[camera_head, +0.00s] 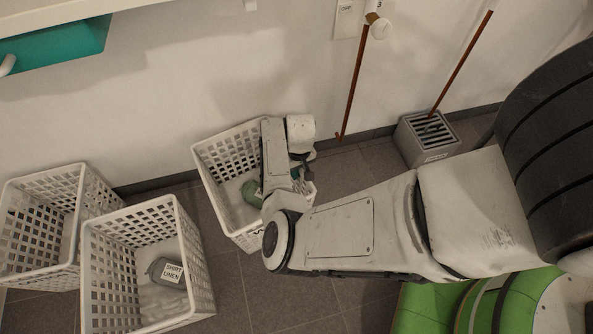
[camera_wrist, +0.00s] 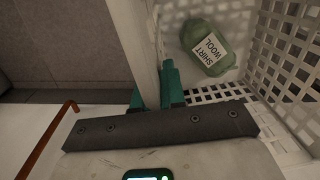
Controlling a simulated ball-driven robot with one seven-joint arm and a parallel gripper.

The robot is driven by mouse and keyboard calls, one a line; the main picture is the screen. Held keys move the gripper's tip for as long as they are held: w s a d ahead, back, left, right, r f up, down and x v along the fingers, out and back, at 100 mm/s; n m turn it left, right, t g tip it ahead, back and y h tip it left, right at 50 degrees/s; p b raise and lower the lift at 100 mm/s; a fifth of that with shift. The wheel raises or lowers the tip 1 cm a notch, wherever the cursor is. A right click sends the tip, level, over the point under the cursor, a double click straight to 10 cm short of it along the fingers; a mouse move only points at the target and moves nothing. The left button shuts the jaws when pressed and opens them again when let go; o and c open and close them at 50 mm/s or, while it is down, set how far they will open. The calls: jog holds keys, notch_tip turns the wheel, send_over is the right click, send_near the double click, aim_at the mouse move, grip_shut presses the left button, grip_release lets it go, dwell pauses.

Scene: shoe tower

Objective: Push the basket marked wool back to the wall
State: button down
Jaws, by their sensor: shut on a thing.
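The white lattice basket (camera_head: 222,150) stands on the tiled floor near the wall, slightly turned. Dark lettering shows on its front rim, partly hidden by my arm. A green bundle tagged SHIRT WOOL (camera_wrist: 208,48) lies inside it; part of the bundle (camera_head: 251,192) also shows in the head view. My gripper (camera_wrist: 158,88) is shut on the basket's white side wall (camera_wrist: 138,40), a teal finger on each side. In the head view my wrist covers the basket's right side. The wall (camera_head: 200,95) is behind; whether the basket touches it I cannot tell.
A white basket (camera_head: 100,260) with a SHIRT LINEN bundle (camera_head: 170,275) stands at front left, another basket (camera_head: 90,185) behind it. A grey grated box (camera_head: 427,140) stands right by the wall. A brown rod (camera_head: 352,85) is near the wall. Floor between basket and box is clear.

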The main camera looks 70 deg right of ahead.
jog(key=shift+d, duration=0.1)
jog(key=c, duration=1.1)
grip_release()
jog(key=shift+r, duration=0.15)
jog(key=r+p, duration=0.3)
jog(key=r, duration=0.2)
jog(key=r+p, duration=0.3)
jog(key=r, duration=0.2)
jog(key=shift+s+d+r, duration=0.15)
jog(key=shift+s+r, duration=0.05)
jog(key=shift+r, duration=0.05)
